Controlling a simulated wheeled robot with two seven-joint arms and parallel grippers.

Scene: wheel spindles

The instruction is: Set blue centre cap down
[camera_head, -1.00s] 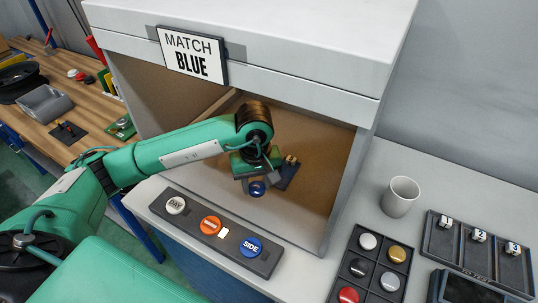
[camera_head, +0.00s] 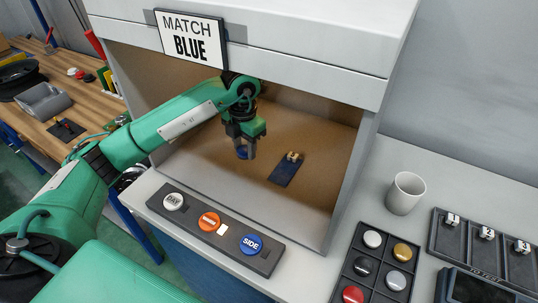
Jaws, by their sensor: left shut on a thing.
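The blue centre cap (camera_head: 242,153) is held between the fingers of my left gripper (camera_head: 245,150), inside the open-fronted cabinet (camera_head: 330,145). The gripper points down and is shut on the cap. The fingers hide part of the cap, and I cannot tell whether it touches the cabinet floor. A dark blue plate with a small brass-coloured fitting (camera_head: 287,168) lies on the cabinet floor to the right of the gripper, apart from it. A sign on the cabinet (camera_head: 190,38) reads "MATCH BLUE". My right gripper is not in view.
A button panel (camera_head: 215,230) with white, orange and blue buttons lies before the cabinet opening. To the right stand a white cup (camera_head: 405,193), a black tray of coloured caps (camera_head: 379,270) and a numbered tray (camera_head: 484,247). The cabinet floor around the plate is clear.

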